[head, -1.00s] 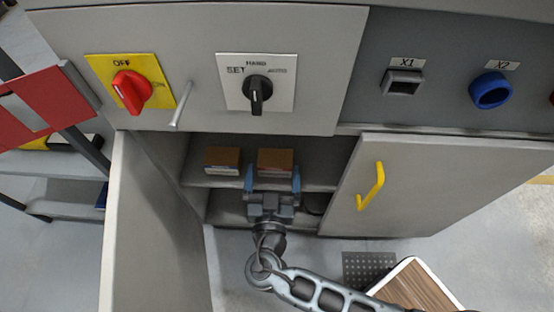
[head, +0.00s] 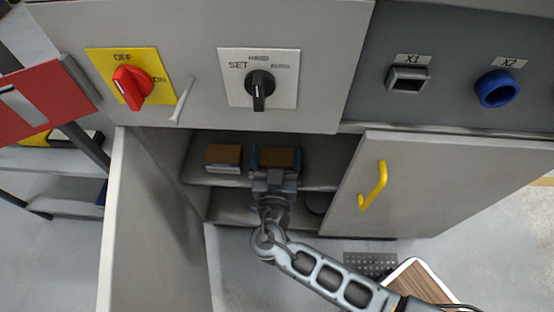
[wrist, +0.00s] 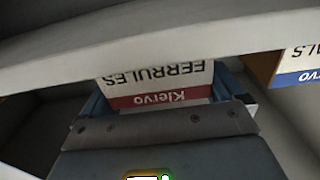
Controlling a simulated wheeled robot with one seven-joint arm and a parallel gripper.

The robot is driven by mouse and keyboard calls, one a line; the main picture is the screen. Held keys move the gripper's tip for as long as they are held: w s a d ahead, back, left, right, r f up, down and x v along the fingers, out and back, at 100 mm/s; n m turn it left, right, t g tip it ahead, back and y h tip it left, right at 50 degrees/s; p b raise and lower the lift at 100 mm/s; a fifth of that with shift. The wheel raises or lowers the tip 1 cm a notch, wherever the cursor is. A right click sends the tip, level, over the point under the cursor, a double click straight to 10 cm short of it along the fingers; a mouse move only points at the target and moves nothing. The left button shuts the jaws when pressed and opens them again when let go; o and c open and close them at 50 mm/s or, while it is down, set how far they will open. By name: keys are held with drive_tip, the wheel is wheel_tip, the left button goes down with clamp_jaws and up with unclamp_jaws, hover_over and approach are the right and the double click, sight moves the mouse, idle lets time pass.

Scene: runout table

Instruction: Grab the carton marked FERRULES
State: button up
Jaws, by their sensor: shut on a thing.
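The FERRULES carton (head: 280,157) is a brown box on the upper shelf inside the open cabinet. In the wrist view its white and dark red front (wrist: 158,85) reads "FERRULES" and "Klervo", upside down. My gripper (head: 276,160) reaches into the cabinet, with one finger on each side of this carton. In the wrist view the blue fingers (wrist: 160,100) flank it, and the jaws are shut on it. The lower part of the carton is hidden behind my gripper.
A second carton (head: 224,157) stands to the left on the shelf (head: 205,178); its blue-and-white label (wrist: 298,66) shows partly in the wrist view. The open left door (head: 150,220) and the right door (head: 440,185) with a yellow handle (head: 373,186) flank the opening.

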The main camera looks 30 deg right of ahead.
drive_tip(key=shift+c, duration=0.7)
drive_tip(key=shift+r, duration=0.1)
